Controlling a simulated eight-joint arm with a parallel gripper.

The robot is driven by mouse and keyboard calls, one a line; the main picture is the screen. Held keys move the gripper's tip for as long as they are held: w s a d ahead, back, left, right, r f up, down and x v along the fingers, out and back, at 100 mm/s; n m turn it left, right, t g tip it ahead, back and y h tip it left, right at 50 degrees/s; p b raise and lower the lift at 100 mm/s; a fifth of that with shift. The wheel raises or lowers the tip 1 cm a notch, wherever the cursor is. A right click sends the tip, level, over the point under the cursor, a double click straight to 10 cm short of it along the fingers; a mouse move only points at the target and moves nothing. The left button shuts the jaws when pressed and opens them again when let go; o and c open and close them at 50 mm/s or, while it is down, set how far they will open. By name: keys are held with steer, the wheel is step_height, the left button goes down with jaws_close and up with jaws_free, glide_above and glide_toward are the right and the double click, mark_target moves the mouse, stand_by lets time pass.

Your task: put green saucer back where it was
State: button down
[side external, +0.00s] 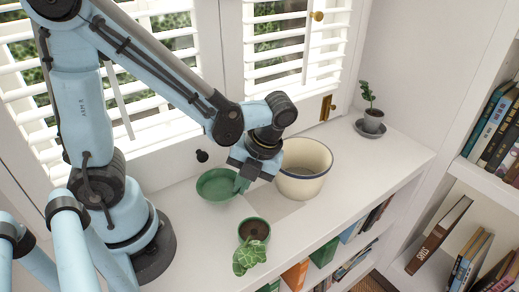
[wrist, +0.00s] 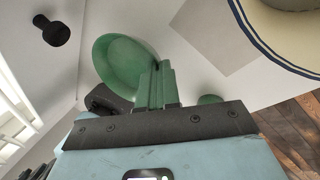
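The green saucer (side external: 217,185) is a round, shallow dish at the left of the white ledge, left of the cream pot. In the wrist view the saucer (wrist: 112,62) looks tilted, with its rim at my fingers. My gripper (side external: 241,184) is at the saucer's right edge. In the wrist view my gripper's green fingers (wrist: 157,84) are close together on the rim. Whether the saucer's underside touches the ledge cannot be told.
A cream pot (side external: 304,172) with a blue rim stands right of my gripper. A potted plant (side external: 253,229) stands at the front edge, and a small plant (side external: 373,119) on a dark saucer far right. A pale grey patch (wrist: 215,35) lies on the ledge. A black knob (wrist: 51,31) is nearby.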

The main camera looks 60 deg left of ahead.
mark_target(238, 205)
steer(key=shift+w+a+f, duration=0.1)
steer(key=shift+a+f, duration=0.05)
steer(key=shift+f, duration=2)
steer(key=c, duration=1.4)
jaws_free()
steer(key=shift+f, duration=0.15)
steer(key=shift+o, duration=0.2)
